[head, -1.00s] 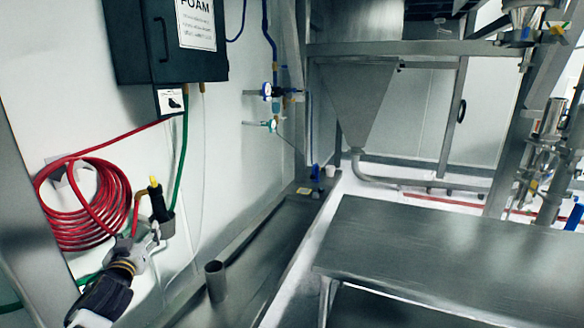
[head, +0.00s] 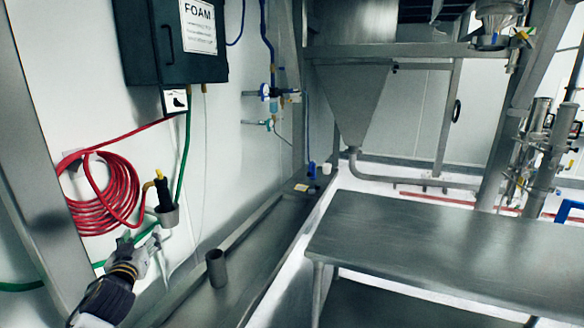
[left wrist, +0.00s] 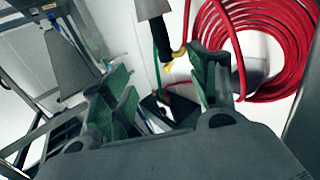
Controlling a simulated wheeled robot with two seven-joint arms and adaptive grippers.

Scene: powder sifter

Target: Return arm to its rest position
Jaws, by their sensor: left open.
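My left gripper (head: 152,246) is in the lower left of the head view, just below and left of the black spray nozzle (head: 161,196) with a yellow tip. The nozzle sits upright in a grey cup-like holder (head: 167,215) on the white wall. In the left wrist view my left gripper (left wrist: 163,88) has its green-padded fingers spread apart, with nothing held between them. Beyond the fingers are the red hose coil (left wrist: 262,40) and a dark nozzle part. My right gripper is not in view.
The red hose coil (head: 105,200) hangs on the wall left of the nozzle. A dark foam box (head: 150,60) is mounted above. A steel table (head: 440,245) stands at right.

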